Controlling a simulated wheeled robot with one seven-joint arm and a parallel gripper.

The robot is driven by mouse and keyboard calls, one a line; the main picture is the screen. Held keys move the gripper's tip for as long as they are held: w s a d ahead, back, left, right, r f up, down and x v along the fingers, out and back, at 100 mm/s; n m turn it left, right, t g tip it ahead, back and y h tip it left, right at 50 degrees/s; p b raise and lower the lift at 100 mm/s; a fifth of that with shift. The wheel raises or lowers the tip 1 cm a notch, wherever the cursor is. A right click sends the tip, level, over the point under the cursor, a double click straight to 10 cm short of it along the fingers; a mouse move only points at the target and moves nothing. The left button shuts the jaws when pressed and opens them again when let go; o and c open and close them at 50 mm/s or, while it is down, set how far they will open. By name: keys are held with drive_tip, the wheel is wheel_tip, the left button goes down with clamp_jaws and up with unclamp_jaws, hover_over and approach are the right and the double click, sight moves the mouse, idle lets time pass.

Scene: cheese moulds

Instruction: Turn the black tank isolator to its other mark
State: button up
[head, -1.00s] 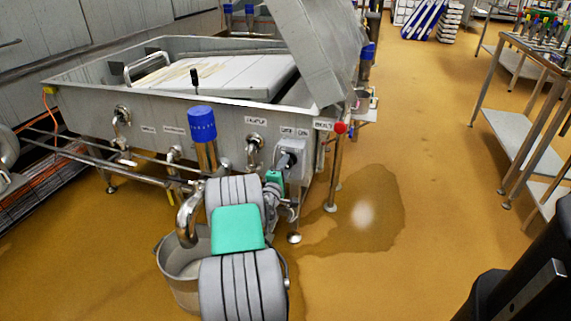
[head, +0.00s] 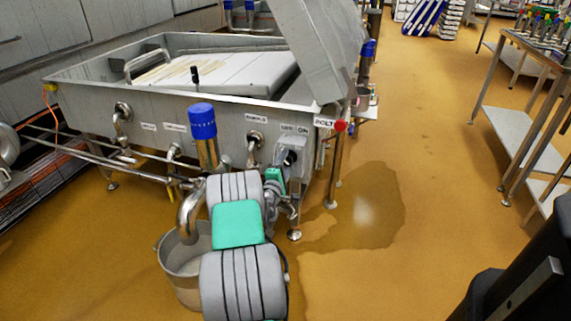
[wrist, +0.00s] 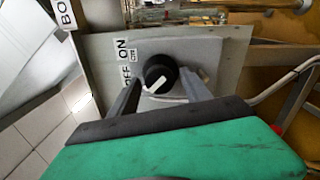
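The black isolator knob (wrist: 160,73) sits on a grey plate in the wrist view, with a white pointer bar slanting to its lower left. The ON label (wrist: 123,49) and OFF label (wrist: 126,76) are to its left. My gripper (wrist: 162,80) is open, with one finger on each side of the knob and visible gaps; I cannot tell whether the tips overlap its depth. In the head view the knob (head: 290,157) shows on the grey isolator box at the tank's right front corner, just above my gripper (head: 283,176).
The steel tank (head: 225,105) has a raised lid (head: 315,45) above the isolator. Pipes, a blue-topped valve (head: 203,122) and a bucket (head: 180,265) stand close to my arm. A red button (head: 340,126) is right of the isolator. The floor to the right is open, with a wet patch.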

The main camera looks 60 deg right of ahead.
drive_tip(key=s+a, duration=0.1)
drive_tip(key=a, duration=0.6)
drive_tip(key=shift+s+a+f+p, duration=0.15)
drive_tip(key=shift+a+f+p, duration=0.05)
drive_tip(key=shift+a+p, duration=0.2)
